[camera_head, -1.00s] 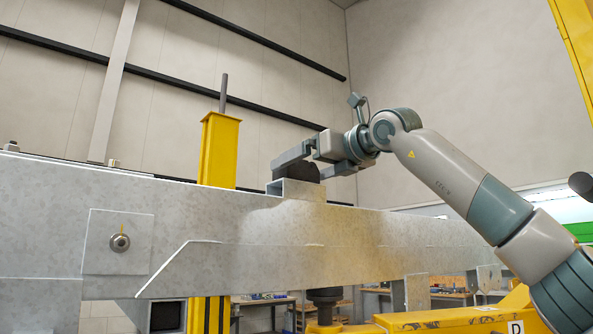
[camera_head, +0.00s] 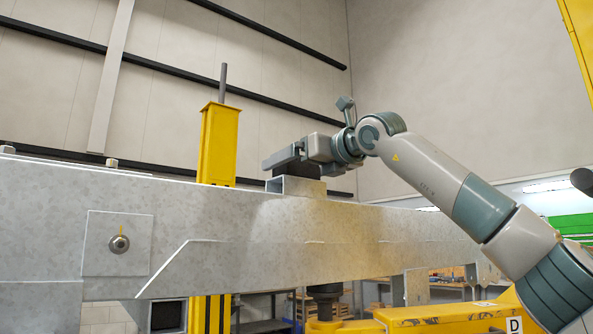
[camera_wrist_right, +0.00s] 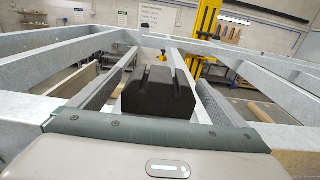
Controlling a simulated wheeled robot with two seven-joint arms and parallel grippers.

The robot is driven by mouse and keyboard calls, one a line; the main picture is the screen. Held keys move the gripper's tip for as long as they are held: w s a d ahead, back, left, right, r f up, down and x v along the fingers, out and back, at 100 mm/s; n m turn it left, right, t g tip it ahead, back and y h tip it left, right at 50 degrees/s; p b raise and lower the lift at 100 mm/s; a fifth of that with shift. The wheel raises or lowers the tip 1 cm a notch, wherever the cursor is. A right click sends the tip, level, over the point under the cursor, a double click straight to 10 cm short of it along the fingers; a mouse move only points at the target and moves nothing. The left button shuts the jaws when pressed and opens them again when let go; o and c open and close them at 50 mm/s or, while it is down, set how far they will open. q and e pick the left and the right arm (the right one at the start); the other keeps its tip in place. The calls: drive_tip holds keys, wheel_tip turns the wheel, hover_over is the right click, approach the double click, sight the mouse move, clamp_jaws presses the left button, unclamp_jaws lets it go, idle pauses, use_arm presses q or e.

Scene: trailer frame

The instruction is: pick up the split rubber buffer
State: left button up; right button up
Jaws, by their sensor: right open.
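The black rubber buffer (camera_wrist_right: 158,94) stands in the middle of the right wrist view, with grooves in its top. My right gripper (camera_wrist_right: 161,72) is open, one finger on each side of it, with visible gaps. In the head view the dark buffer (camera_head: 304,170) shows only partly, on top of a short square-tube bracket (camera_head: 297,187) on the trailer frame. My right gripper (camera_head: 283,157) is over it there and hides much of it. Whether a split runs through the buffer I cannot tell. My left gripper is not in view.
The long galvanised frame beam (camera_head: 230,220) crosses the head view. A yellow post (camera_head: 218,145) with a threaded rod stands behind it. In the right wrist view, frame rails (camera_wrist_right: 62,62) run on both sides.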

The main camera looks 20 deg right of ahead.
drive_tip(key=c, duration=1.3)
drive_tip(key=shift+c, duration=0.2)
drive_tip(key=shift+r, duration=1.1)
wheel_tip(320, 180, up, 2)
drive_tip(key=shift+r, duration=0.1)
drive_tip(key=shift+s+d+r+b, duration=0.35)
drive_tip(key=shift+s+d+r, duration=0.05)
drive_tip(key=shift+s+d, duration=0.2)
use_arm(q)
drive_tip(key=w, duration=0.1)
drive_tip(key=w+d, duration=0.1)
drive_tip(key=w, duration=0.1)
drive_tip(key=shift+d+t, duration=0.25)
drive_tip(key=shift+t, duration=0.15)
use_arm(e)
drive_tip(key=s+d+r, duration=0.6)
drive_tip(key=s+d, duration=0.1)
drive_tip(key=shift+s, duration=0.15)
